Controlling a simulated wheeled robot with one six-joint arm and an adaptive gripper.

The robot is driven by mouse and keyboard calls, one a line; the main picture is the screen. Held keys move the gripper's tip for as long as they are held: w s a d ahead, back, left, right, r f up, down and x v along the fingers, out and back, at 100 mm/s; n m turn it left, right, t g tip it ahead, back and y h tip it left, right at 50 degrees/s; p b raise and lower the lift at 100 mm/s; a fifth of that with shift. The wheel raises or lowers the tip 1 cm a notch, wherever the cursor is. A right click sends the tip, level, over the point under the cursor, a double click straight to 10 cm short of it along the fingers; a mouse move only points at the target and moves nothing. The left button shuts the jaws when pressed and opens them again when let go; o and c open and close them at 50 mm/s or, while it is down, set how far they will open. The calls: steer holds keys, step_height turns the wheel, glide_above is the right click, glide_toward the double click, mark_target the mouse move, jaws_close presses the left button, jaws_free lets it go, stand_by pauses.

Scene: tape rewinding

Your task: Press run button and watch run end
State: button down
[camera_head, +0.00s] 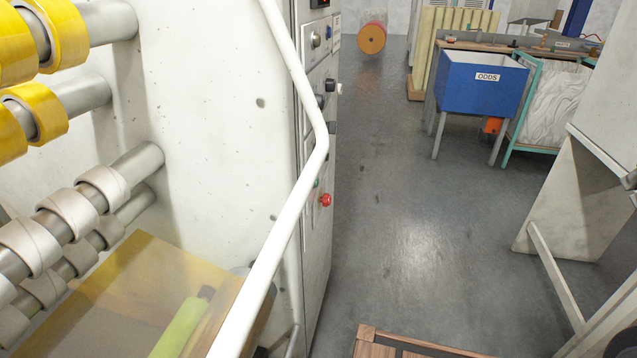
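The control panel (319,110) is on the narrow side face of the white machine, seen at a steep angle. A red mushroom button (326,199) sticks out low on it. A small green button (316,183) sits just above the red one, mostly edge-on. Dark knobs (329,86) and a round dial (315,40) are higher up. I cannot read which control is the run button. Yellow tape rolls (62,38) and pale cores (103,186) sit on the machine's shafts at left. My gripper is not in view.
A bent white bar (314,165) crosses in front of the machine. A blue ODDS bin (478,84) stands at the back right. A pale machine frame (572,200) is at right, and a wooden pallet (376,343) at the bottom. The grey floor (420,210) between is clear.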

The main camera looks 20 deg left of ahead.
mark_target(317, 183)
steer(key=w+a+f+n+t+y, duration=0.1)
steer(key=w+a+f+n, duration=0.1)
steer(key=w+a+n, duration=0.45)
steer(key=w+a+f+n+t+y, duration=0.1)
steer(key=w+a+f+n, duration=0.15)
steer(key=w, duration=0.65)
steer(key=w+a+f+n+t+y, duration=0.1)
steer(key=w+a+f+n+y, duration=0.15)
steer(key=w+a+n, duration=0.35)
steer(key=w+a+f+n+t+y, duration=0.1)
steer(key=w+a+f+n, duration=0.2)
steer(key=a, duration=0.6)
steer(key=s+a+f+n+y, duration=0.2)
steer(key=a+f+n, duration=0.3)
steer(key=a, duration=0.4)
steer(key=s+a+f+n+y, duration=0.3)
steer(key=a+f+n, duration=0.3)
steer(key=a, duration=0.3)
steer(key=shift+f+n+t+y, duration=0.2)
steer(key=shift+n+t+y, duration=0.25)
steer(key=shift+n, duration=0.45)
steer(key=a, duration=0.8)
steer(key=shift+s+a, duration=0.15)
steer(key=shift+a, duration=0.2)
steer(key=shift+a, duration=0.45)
